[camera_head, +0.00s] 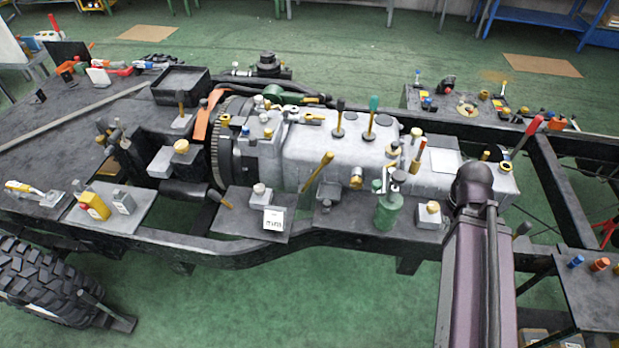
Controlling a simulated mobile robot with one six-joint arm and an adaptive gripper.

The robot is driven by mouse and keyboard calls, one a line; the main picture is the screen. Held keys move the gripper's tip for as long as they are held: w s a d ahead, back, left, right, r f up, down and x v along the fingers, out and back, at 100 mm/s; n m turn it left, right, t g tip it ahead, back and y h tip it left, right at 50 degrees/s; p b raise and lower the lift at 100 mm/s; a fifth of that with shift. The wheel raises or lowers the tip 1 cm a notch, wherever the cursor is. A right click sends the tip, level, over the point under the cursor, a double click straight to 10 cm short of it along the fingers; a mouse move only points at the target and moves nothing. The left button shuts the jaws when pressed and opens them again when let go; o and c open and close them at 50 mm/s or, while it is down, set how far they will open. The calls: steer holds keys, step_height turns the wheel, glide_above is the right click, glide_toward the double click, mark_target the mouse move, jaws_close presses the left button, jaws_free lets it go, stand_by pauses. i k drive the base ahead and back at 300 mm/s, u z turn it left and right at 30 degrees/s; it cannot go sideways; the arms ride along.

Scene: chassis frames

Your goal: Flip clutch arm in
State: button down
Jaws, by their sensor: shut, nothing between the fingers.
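A grey gearbox casing (335,150) lies along the middle of the black chassis frame, with a dark toothed flywheel ring (222,150) at its left end. Several levers stand on and beside it. A long yellow-handled lever (318,172) leans up and right at the casing's near side. A small yellow-tipped lever (221,199) sits low by the flywheel. I cannot tell which lever is the clutch arm. My arm rises at the lower right, its dark joint in front of the casing's right end. My gripper is not visible.
Two black-handled and teal-handled levers stand on the casing. A red-handled lever (527,136) stands at right. Green floor surrounds the frame.

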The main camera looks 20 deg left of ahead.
mark_target(326, 160)
steer(key=z, duration=0.7)
steer(key=k, duration=0.1)
steer(key=u, duration=2.8)
steer(key=k, duration=0.7)
steer(key=z, duration=1.05)
steer(key=i, duration=0.35)
steer(key=u, duration=0.1)
